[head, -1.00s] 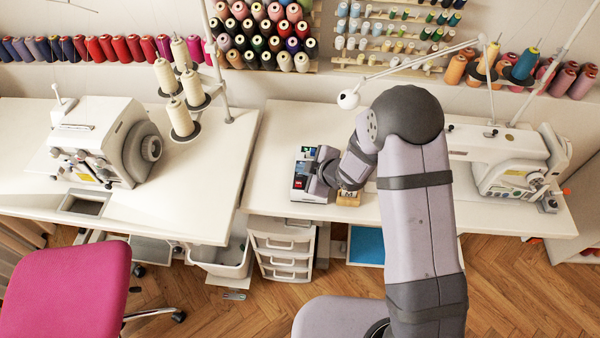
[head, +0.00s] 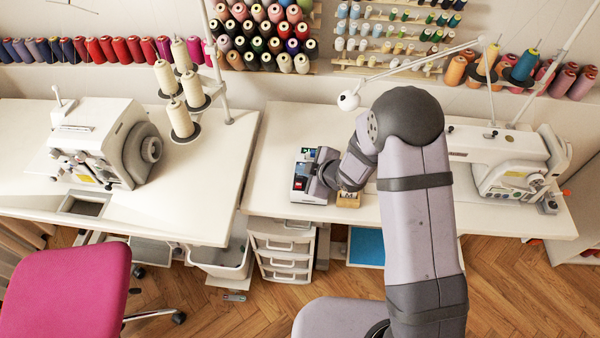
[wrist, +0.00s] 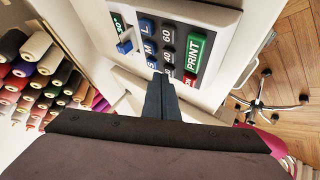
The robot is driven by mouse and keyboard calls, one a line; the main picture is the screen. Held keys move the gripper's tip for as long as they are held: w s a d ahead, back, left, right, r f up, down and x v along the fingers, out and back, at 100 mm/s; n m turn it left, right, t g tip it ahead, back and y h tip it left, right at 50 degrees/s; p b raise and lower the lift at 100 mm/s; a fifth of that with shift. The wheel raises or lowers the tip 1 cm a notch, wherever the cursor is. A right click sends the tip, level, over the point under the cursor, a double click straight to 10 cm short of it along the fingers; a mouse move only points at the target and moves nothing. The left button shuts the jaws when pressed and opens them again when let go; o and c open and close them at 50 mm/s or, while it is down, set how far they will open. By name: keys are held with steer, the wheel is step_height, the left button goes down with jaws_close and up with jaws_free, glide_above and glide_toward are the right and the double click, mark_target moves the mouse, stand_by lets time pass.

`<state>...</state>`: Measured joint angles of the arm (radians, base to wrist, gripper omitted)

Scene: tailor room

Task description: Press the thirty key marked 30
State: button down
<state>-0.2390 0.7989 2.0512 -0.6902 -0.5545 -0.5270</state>
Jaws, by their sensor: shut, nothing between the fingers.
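The label printer (head: 312,170) stands on the white table in the head view, with my wrist over its right side. In the wrist view, its dark panel carries blue keys L, M and S, dark keys marked 60 (wrist: 167,36) and 40 (wrist: 167,58), a green PRINT key (wrist: 194,50) and a partly covered red key (wrist: 190,82). No key marked 30 can be read; the spot below the 40 key is covered by my fingers. My gripper (wrist: 161,77) is shut and empty, its tips at the panel just below the 40 key. Contact cannot be told.
A small wooden block (head: 348,199) with dark items is right of the printer. A white sewing machine (head: 510,165) stands at the right, an overlock machine (head: 105,145) at the left. Thread spools (head: 265,30) line the wall. The table's front edge is close to the printer.

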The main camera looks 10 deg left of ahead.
mark_target(304, 178)
steer(key=shift+r+p, duration=0.35)
steer(key=shift+r, duration=0.25)
steer(key=shift+r, duration=0.1)
steer(key=shift+r+p, duration=2.05)
steer(key=shift+r, duration=0.4)
steer(key=s+d+r+m+g+h, duration=0.1)
steer(key=s+d+r+m+h, duration=0.3)
steer(key=d, duration=0.4)
steer(key=s+d+r+m+g+h, duration=0.15)
steer(key=s+d+m, duration=0.3)
steer(key=d, duration=0.45)
steer(key=s+d+r+m+g, duration=0.1)
steer(key=s+m, duration=0.3)
steer(key=s, duration=0.5)
steer(key=s+d+r+m+g, duration=0.2)
steer(key=s+r+m+g, duration=0.1)
steer(key=s, duration=0.5)
steer(key=shift+s+d+r+m+h, duration=0.2)
steer(key=shift+s+r+m+h, duration=0.2)
steer(key=shift+m, duration=0.55)
